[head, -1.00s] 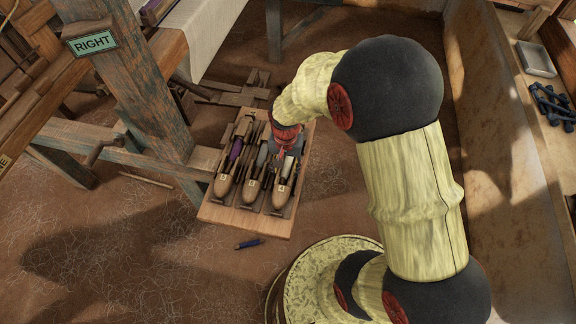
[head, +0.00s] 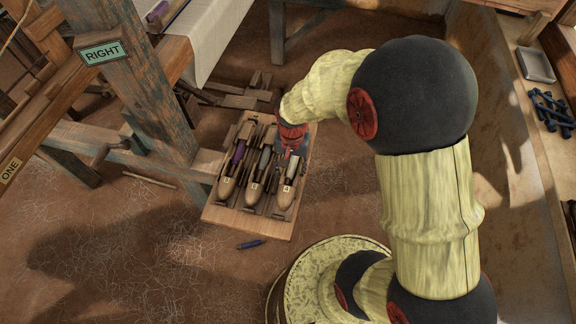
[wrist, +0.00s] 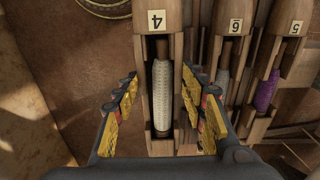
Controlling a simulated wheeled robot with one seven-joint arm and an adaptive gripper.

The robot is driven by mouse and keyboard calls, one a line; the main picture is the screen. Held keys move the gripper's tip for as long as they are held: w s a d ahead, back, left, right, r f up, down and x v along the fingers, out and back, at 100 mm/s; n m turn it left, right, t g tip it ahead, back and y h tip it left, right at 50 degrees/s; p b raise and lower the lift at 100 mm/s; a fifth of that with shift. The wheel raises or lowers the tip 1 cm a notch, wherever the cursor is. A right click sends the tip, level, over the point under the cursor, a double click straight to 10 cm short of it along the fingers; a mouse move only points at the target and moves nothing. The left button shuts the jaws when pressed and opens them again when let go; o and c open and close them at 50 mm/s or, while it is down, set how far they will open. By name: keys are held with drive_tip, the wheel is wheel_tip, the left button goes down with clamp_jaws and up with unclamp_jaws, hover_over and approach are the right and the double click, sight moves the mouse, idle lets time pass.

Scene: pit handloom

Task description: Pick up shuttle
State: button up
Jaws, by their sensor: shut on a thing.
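Three wooden boat-shaped shuttles lie side by side on a wooden rack board (head: 240,222) on the floor. Shuttle 4 (wrist: 157,55), at the right in the head view (head: 284,197), carries a pale wound bobbin. My gripper (wrist: 162,92) has its yellow-padded fingers on both sides of shuttle 4 and is shut on it. In the head view my gripper (head: 293,155) covers the far part of that shuttle. Shuttle 6 (head: 254,192) has a grey bobbin and shuttle 5 (head: 227,187) a purple one. I cannot tell whether shuttle 4 is off the board.
Shuttle 6 (wrist: 230,50) lies close beside my right finger. The loom post with the RIGHT sign (head: 102,52) stands left of the rack. A blue pen-like object (head: 250,244) lies on the floor. A wooden bench (head: 545,110) with a tray runs along the right.

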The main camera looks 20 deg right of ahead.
drive_tip(key=s+r, duration=0.1)
drive_tip(key=r+p, duration=0.1)
drive_tip(key=r, duration=0.1)
drive_tip(key=s+r, duration=0.1)
drive_tip(key=shift+s+d+r, duration=0.15)
drive_tip(key=shift+s+d, duration=0.2)
drive_tip(key=shift+d, duration=0.05)
drive_tip(key=s+d+r+p, duration=0.2)
drive_tip(key=s+r+p, duration=0.1)
drive_tip(key=s, duration=0.5)
drive_tip(key=shift+s+r, duration=0.25)
drive_tip(key=shift+s, duration=0.15)
